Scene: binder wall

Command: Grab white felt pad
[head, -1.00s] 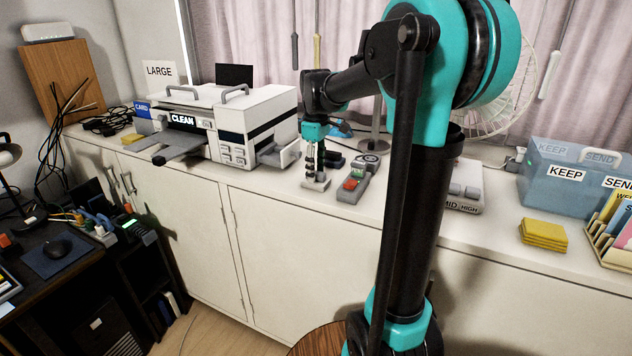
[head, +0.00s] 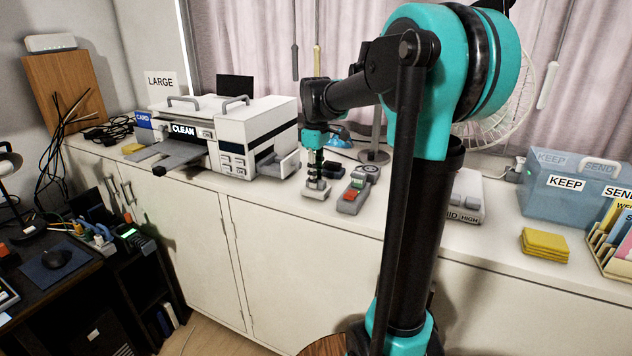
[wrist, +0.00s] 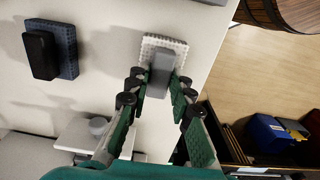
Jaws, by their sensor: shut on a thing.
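The white felt pad (wrist: 149,45) is a pale square with a dotted texture and a grey block-shaped handle (wrist: 161,73) on top. In the wrist view my gripper (wrist: 158,84) has its fingers on both sides of this handle, shut on it. In the head view the pad (head: 315,192) is at the front part of the white counter, directly below my gripper (head: 316,180). I cannot tell whether the pad still touches the counter.
A grey device with red and green buttons (head: 352,192) stands close on the right. A dark blue pad with a black handle (wrist: 64,52) lies nearby. The white CLEAN machine (head: 235,130) stands on the left. The counter's front edge is close.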

